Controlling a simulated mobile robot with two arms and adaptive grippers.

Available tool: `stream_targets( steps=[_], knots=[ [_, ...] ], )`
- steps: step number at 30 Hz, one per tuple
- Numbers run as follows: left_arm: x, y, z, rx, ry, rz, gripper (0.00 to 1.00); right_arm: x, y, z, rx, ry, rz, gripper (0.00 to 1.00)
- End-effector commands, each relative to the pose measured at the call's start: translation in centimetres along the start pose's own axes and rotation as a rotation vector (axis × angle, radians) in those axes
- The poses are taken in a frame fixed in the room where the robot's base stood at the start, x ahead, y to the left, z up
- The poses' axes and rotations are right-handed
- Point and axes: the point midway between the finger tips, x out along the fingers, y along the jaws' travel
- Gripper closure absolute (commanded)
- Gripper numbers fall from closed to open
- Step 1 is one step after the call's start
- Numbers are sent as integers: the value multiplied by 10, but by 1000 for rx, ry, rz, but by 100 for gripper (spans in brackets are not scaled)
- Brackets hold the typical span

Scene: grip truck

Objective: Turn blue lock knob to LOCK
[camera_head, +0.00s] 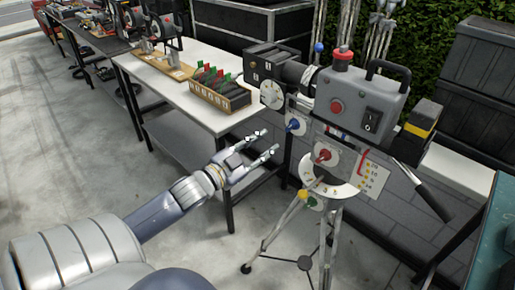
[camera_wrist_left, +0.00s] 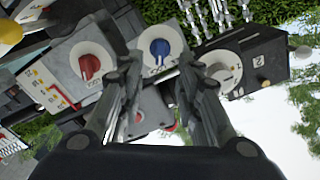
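The blue lock knob (camera_head: 294,126) sits on a light round plate on the side of the grey camera-like device (camera_head: 370,101), which stands on a tripod. In the left wrist view the blue knob (camera_wrist_left: 160,47) lies beyond and between my fingertips. My left gripper (camera_head: 271,142) is open and empty, just left of the blue knob and apart from it. Its two spread fingers also show in the left wrist view (camera_wrist_left: 157,62). The LOCK marking is too small to read. My right gripper is not in view.
A red knob (camera_head: 324,155) is beside the blue one, with a yellow knob (camera_head: 308,197) lower down. A white dial (camera_head: 271,95) is at the left end of the device. A white table (camera_head: 190,98) with a wooden rack (camera_head: 220,99) stands behind. Tripod legs (camera_head: 284,226) spread below.

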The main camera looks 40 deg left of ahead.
Motion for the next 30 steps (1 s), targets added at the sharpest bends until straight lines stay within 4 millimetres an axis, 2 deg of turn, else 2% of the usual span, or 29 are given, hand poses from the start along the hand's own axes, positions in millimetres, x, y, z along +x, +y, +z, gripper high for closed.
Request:
stream_targets(
  steps=[7, 25, 28, 30],
  knots=[
    [-15, 0, 0, 1, -1, 0, 68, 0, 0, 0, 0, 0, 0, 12],
    [-16, 0, 0, 0, -1, -1, 68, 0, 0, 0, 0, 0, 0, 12],
    [-16, 2, 15, -10, -29, -4, 68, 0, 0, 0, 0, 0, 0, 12],
    [-17, 6, 42, -27, -78, -9, 68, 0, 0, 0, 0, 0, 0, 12]
  ],
)
